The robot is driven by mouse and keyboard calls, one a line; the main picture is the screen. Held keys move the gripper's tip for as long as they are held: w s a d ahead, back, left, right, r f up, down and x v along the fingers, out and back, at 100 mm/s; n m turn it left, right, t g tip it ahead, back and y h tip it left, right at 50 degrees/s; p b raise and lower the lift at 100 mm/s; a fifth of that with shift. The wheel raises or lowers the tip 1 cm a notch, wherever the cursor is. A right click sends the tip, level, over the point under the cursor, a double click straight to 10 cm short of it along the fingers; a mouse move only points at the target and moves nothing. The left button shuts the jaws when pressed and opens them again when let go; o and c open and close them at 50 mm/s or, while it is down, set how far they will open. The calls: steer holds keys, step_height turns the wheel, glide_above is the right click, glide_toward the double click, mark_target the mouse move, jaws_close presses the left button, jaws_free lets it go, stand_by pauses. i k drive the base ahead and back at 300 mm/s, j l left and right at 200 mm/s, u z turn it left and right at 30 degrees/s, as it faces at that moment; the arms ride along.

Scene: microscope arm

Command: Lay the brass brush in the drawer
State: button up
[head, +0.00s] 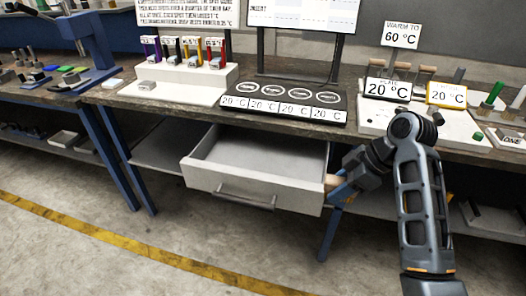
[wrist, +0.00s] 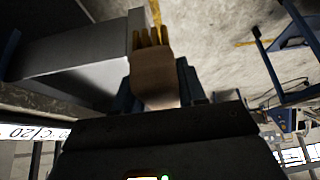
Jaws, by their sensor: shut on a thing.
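The brass brush (wrist: 153,72) is in my gripper (wrist: 155,95) in the wrist view, with its tan wooden body between the blue-grey fingers and its golden bristles pointing away. In the head view the brush (head: 331,183) shows as a small tan piece at my gripper (head: 338,187), by the right side of the drawer. The drawer (head: 255,180) is pulled out under the bench and looks empty. In the wrist view the drawer (wrist: 85,62) is to the left of the brush. I cannot tell whether the brush touches the drawer's side wall.
The bench top (head: 225,115) is above the drawer. It carries a black plate with several round spots (head: 285,92), a white rack of coloured tubes (head: 185,75) and a white device with 20 °C displays (head: 388,90). A blue bench leg (head: 331,232) stands below my gripper.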

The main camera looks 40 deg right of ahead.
mark_target(271, 167)
steer(key=i, duration=0.9)
